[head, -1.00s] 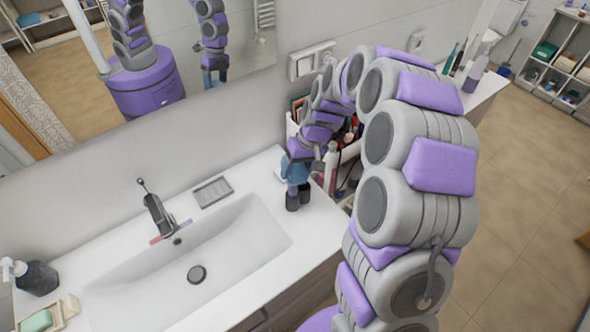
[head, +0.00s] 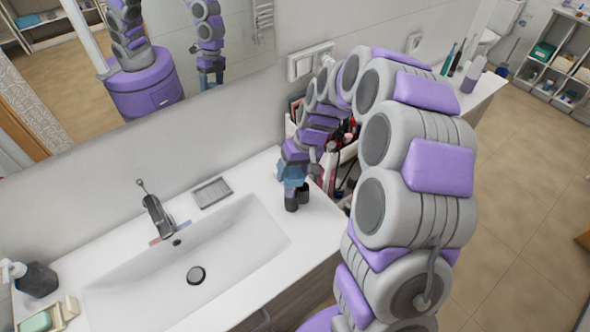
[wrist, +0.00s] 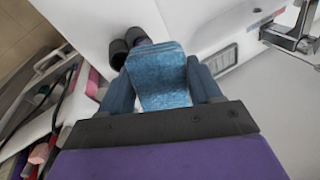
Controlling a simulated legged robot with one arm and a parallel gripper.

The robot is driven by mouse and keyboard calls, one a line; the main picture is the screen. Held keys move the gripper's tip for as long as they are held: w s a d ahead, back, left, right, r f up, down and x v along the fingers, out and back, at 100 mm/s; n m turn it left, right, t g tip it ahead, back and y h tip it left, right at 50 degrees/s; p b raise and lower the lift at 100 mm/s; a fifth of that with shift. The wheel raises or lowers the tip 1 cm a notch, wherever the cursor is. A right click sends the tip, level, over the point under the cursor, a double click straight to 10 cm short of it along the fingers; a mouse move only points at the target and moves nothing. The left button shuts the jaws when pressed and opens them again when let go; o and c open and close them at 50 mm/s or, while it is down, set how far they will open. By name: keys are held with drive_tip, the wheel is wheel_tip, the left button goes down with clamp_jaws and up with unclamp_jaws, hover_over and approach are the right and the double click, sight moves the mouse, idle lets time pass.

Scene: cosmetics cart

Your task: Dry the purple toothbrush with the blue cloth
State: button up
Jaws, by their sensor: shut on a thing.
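The blue cloth (wrist: 160,78) is a flat textured piece between the two blue fingers of my gripper (wrist: 160,88) in the wrist view. My gripper is shut on it. In the head view the gripper (head: 292,172) is above the counter's right end, right of the sink, and the cloth cannot be told clearly from the fingers.
Two dark cylindrical objects (head: 297,197) stand close below the gripper; they also show in the wrist view (wrist: 126,47). A faucet (head: 156,215) rises behind the sink basin (head: 225,250). A grey soap dish (head: 211,192) lies behind it. A filled cart (head: 343,160) stands at the right.

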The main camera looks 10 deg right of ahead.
drive_tip(key=shift+w+d, duration=0.25)
drive_tip(key=shift+d, duration=0.25)
drive_tip(key=shift+w+d, duration=0.2)
drive_tip(key=shift+d, duration=0.3)
drive_tip(key=shift+s+a, duration=0.25)
drive_tip(key=shift+a, duration=0.3)
drive_tip(key=shift+s+a, duration=0.25)
drive_tip(key=shift+a, duration=0.3)
drive_tip(key=shift+w+d, duration=0.25)
drive_tip(key=shift+d, duration=0.3)
drive_tip(key=shift+w+d, duration=0.25)
drive_tip(key=shift+d, duration=0.3)
drive_tip(key=shift+s+a, duration=0.25)
drive_tip(key=shift+a, duration=0.3)
drive_tip(key=shift+s+a, duration=0.25)
drive_tip(key=shift+a, duration=0.25)
drive_tip(key=shift+w+d, duration=0.3)
drive_tip(key=shift+d, duration=0.25)
drive_tip(key=shift+w+d, duration=0.2)
drive_tip(key=shift+d, duration=0.3)
drive_tip(key=shift+s+a+f, duration=0.1)
drive_tip(key=shift+s+a, duration=0.2)
drive_tip(key=shift+a, duration=0.25)
drive_tip(key=shift+s+a, duration=0.2)
drive_tip(key=shift+a, duration=0.35)
drive_tip(key=shift+r+p, duration=1.2)
drive_tip(key=shift+r, duration=2.4)
drive_tip(key=shift+f, duration=0.1)
